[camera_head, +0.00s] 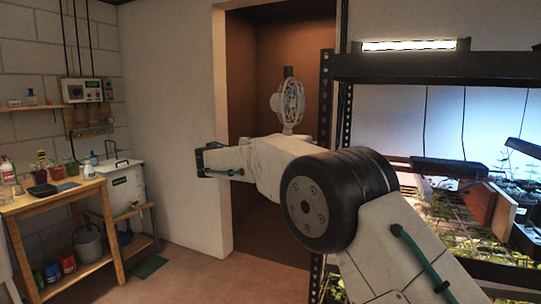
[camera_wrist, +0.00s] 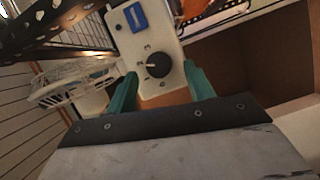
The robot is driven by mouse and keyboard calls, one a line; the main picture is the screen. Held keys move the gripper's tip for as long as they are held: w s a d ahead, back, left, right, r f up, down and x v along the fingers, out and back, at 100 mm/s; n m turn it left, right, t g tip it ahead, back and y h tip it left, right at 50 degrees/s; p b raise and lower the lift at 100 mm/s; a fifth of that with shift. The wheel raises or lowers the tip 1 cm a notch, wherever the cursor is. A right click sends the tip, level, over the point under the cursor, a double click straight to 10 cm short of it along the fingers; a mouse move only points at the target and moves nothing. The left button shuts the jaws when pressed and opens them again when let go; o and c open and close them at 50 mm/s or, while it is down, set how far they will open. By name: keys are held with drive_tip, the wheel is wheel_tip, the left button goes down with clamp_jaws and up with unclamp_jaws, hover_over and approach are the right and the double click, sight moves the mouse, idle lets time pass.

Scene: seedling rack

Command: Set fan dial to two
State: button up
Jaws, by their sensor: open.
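A white control panel (camera_wrist: 140,38) shows at the top middle of the wrist view. It carries a round black dial (camera_wrist: 158,65) with a pale pointer mark toward its left side, and a blue switch (camera_wrist: 135,17) above it. A white caged fan (camera_head: 291,103) stands behind my arm in the head view; a white cage also shows in the wrist view (camera_wrist: 72,86).
A dark-framed rack (camera_head: 400,66) with lit seedling shelves stands at the right. A wooden bench (camera_head: 50,197) with pots and bottles is at the left, beside a white box (camera_head: 122,188). A wall control box (camera_head: 87,90) hangs above.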

drive_tip(key=v, duration=0.6)
wheel_tip(320, 180, down, 8)
drive_tip(key=s+d+n+g+y, duration=0.1)
drive_tip(key=s+d+n+g, duration=0.1)
drive_tip(key=s+d+f+m+g+y, duration=0.1)
drive_tip(key=s+d+f+g+y, duration=0.15)
drive_tip(key=s+d+g, duration=0.6)
drive_tip(key=s+d+m+y, duration=0.2)
drive_tip(key=s+d, duration=0.7)
drive_tip(key=s, duration=0.5)
drive_tip(key=s+d+f+m+y, duration=0.1)
drive_tip(key=s+d+m+y, duration=0.2)
drive_tip(key=s+d, duration=0.6)
drive_tip(key=s+d+m+y, duration=0.3)
drive_tip(key=s+d, duration=0.6)
drive_tip(key=s, duration=1)
drive_tip(key=shift+d+f+m+g, duration=0.2)
drive_tip(key=shift+f+m+g, duration=0.05)
drive_tip(key=shift+m+g, duration=0.2)
